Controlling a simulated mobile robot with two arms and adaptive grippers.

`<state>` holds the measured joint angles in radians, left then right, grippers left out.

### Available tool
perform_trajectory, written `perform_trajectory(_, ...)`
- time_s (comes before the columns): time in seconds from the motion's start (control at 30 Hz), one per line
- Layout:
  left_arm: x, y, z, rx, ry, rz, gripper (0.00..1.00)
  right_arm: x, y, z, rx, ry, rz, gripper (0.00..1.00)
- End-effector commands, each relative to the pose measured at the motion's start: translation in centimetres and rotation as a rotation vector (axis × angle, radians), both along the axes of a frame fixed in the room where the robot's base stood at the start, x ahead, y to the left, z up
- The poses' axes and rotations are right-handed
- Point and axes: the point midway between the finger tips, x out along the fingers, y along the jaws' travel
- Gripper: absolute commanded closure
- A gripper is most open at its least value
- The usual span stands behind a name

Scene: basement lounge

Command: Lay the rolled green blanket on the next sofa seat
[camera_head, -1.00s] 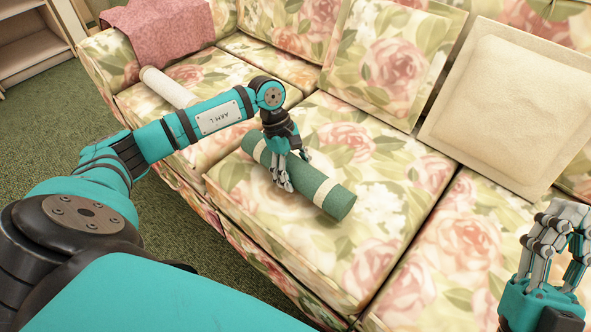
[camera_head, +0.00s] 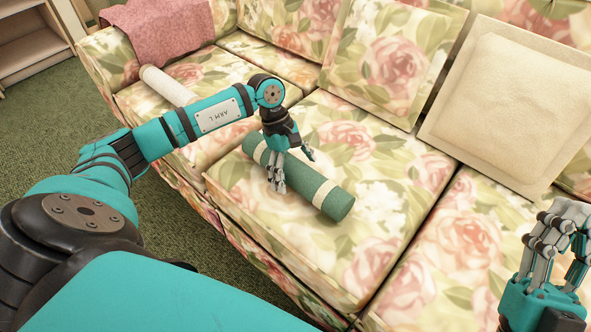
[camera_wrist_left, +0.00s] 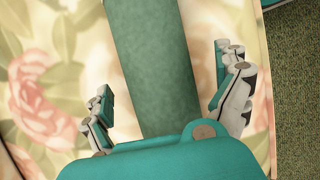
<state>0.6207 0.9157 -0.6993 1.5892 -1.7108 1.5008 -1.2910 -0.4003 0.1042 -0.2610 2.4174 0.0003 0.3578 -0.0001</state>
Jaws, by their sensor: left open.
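The rolled green blanket (camera_head: 314,186), with two pale bands, lies slantwise on the middle floral sofa seat (camera_head: 335,250). My left gripper (camera_head: 293,172) is open above the roll's left half, with its fingers on either side. In the left wrist view the blanket (camera_wrist_left: 150,60) runs between the spread fingers of my left gripper (camera_wrist_left: 162,85), and gaps show on both sides. My right gripper (camera_head: 563,225) is raised at the lower right, away from the blanket and holding nothing visible. Its fingers are bent, and I cannot tell whether they are shut.
The left sofa seat (camera_head: 205,150) bears a white roll (camera_head: 165,86) beyond my left arm. A pink throw (camera_head: 160,35) hangs at the sofa's far left. A floral cushion (camera_head: 390,60) and a cream cushion (camera_head: 505,105) lean on the backrest. The right seat (camera_head: 450,260) is clear where visible.

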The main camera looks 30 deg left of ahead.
Motion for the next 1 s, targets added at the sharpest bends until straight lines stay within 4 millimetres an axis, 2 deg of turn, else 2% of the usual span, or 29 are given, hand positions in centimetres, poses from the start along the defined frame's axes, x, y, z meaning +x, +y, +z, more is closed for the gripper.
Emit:
perform_trajectory(0.5,0.6,3.7,9.0,0.0,-0.005,0.002,0.0,0.0,0.0,0.0,0.0,-0.001,-0.001,1.0)
perform_trajectory(0.7,0.7,4.4,10.7,0.0,-0.003,0.0,0.0,0.0,0.0,0.0,0.0,-0.001,-0.001,1.0)
perform_trajectory(1.0,0.7,4.4,10.8,0.0,-0.002,0.001,0.0,0.0,0.0,0.0,0.0,-0.001,-0.001,1.0)
